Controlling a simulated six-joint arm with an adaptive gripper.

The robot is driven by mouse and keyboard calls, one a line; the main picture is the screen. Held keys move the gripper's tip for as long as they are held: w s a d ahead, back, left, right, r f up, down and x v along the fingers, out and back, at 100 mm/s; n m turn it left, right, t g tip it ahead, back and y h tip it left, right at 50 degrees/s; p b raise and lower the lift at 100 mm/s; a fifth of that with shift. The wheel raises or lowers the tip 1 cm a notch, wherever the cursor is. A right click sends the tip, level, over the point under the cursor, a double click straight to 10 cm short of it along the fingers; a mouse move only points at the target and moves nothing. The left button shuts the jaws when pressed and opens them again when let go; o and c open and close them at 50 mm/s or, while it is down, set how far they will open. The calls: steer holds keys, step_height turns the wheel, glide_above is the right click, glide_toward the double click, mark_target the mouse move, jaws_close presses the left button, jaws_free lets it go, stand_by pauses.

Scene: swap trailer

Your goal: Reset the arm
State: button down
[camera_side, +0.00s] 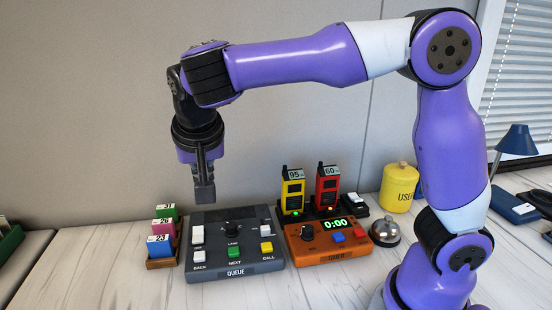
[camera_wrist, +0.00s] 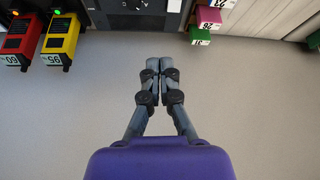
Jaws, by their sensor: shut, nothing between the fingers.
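My gripper (camera_side: 205,194) points down in the side view, above the back left part of the grey QUEUE panel (camera_side: 236,268). Its fingers are together with nothing between them, and a gap shows between the fingertips and the panel. In the wrist view my gripper (camera_wrist: 160,64) is also shut and empty, seen against the plain wall. My purple arm is raised and bent at the elbow.
An orange timer box (camera_side: 342,251) reads 0:00. Behind it stand a yellow pager (camera_side: 292,192) and a red pager (camera_side: 327,187). A bell (camera_side: 386,231) and yellow canister (camera_side: 400,187) stand right. Coloured numbered blocks (camera_side: 161,246) sit in a holder left of the panel.

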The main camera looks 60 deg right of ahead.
steer(key=s+d+n+y, duration=0.1)
steer(key=s+d+n, duration=0.2)
steer(key=s, duration=0.5)
steer(key=s+d+f+n+t+y, duration=0.1)
steer(key=s+d+n+y, duration=0.1)
steer(key=s, duration=0.5)
steer(key=shift+s+d+f+n+y, duration=0.2)
steer(key=shift+s+d+n+y, duration=0.15)
steer(key=shift+d+n, duration=0.7)
steer(key=shift+a, duration=0.2)
